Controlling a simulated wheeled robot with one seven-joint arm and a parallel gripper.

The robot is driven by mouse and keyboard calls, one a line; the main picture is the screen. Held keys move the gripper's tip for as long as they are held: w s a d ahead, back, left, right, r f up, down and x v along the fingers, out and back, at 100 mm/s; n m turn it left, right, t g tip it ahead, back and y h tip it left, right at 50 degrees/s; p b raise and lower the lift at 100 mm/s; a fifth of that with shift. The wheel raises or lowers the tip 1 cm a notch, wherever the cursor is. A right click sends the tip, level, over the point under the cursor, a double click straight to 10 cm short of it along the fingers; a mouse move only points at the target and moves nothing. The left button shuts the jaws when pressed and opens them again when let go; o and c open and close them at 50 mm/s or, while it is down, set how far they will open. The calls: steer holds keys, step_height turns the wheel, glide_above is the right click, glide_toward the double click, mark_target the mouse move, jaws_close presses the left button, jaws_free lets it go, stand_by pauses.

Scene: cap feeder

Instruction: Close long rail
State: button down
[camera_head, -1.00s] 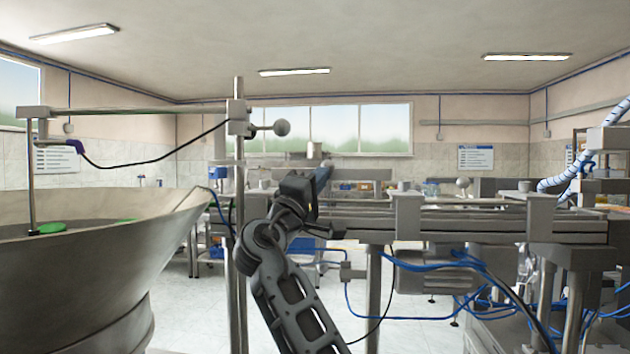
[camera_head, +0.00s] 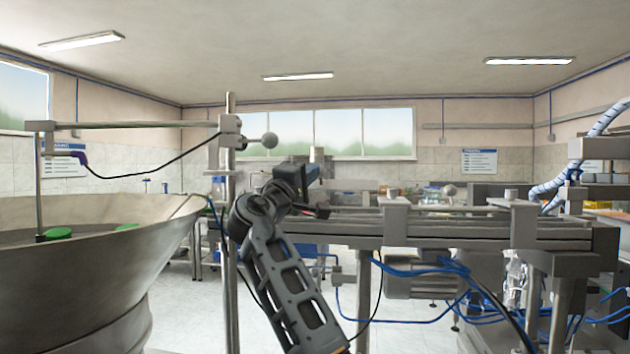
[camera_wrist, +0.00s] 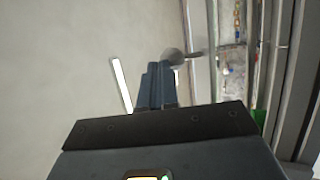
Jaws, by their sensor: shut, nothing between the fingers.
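Long metal rails (camera_head: 455,208) run level along the top of the conveyor (camera_head: 450,229), from mid-picture to the right in the head view. Clamp blocks (camera_head: 396,220) stand across them. I cannot tell which bar is the long rail or whether it is open. My gripper (camera_head: 314,172) is raised at the conveyor's left end, above rail height, with no visible contact. In the wrist view its blue fingers (camera_wrist: 156,70) are together and empty. My arm hides part of the conveyor's left end.
A large metal bowl (camera_head: 90,250) with green caps (camera_head: 59,233) fills the left. A vertical post (camera_head: 230,290) with a ball knob (camera_head: 269,140) stands close to my arm; the knob also shows in the wrist view (camera_wrist: 173,55). Blue hoses (camera_head: 425,269) hang below the conveyor.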

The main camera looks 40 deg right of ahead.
mark_target(320, 187)
steer(key=w+d, duration=0.1)
steer(key=d, duration=0.1)
steer(key=w+d+r, duration=0.1)
steer(key=shift+w+d+r, duration=0.2)
steer(key=shift+w+d, duration=0.15)
steer(key=shift+w+d+r+y, duration=0.1)
steer(key=shift+w+d+y, duration=0.15)
steer(key=shift+y, duration=0.15)
steer(key=shift+w+d+f+n+g+y+p, duration=0.1)
steer(key=shift+w+d+f+n+y+p, duration=0.25)
steer(key=shift+w+d, duration=0.3)
steer(key=shift+w+d+f+n+g+y+p, duration=0.1)
steer(key=shift+w+d+f+y+p, duration=0.35)
steer(key=shift+d, duration=0.3)
steer(key=shift+w+d+f+n+g+y+p, duration=0.1)
steer(key=shift+w+d+f+n+y+p, duration=0.25)
steer(key=shift+w+d, duration=0.3)
steer(key=shift+s, duration=0.1)
